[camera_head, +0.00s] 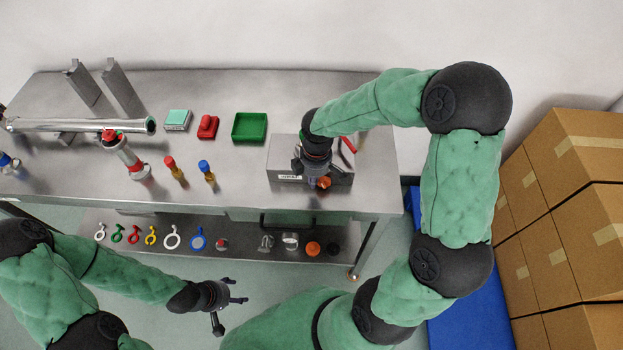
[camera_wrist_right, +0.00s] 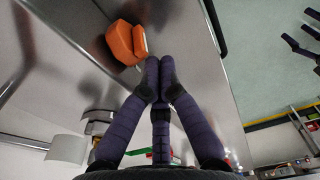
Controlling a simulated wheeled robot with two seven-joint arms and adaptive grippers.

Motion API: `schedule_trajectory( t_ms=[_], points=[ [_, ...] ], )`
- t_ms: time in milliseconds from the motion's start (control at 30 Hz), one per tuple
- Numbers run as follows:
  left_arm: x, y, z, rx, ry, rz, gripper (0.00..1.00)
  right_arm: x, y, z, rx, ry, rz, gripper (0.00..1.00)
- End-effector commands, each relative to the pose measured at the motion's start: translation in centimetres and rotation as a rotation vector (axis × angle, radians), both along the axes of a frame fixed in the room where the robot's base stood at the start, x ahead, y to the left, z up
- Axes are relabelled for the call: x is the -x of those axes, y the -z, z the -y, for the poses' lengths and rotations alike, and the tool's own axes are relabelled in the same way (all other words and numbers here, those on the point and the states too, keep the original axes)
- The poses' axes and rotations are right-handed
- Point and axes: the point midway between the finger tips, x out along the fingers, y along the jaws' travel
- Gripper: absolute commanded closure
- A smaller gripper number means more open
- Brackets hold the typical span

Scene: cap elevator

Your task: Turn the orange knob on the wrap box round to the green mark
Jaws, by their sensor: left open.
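The grey metal wrap box (camera_head: 282,156) stands at the right part of the bench in the head view. Its orange knob (camera_head: 323,183) shows at the front face, and large in the right wrist view (camera_wrist_right: 127,42). My right gripper (camera_head: 317,181) is over the front of the box, close to the knob. In the right wrist view its fingertips (camera_wrist_right: 160,72) meet with nothing between them, just beside the knob; I cannot tell whether they touch it. I cannot make out the green mark. My left gripper (camera_head: 238,291) is open and empty, in front of the lower shelf.
A green tray (camera_head: 250,127), a red block (camera_head: 208,126) and a teal-topped box (camera_head: 177,119) lie left of the wrap box. Coloured rings and small parts line the lower shelf (camera_head: 260,247). Cardboard boxes (camera_head: 570,170) are stacked at the right.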

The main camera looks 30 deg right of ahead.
Motion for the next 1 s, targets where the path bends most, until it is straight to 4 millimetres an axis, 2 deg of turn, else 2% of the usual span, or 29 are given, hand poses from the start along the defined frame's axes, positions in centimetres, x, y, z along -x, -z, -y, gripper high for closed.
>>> schedule_trajectory(
  t_ms=[1000],
  points=[
    [0.0, -1.2, 0.0, 0.000, 0.000, 0.000, 0.36, 0.0, -0.4, 0.1, -0.099, 0.003, 0.062, 1.00]
  ],
)
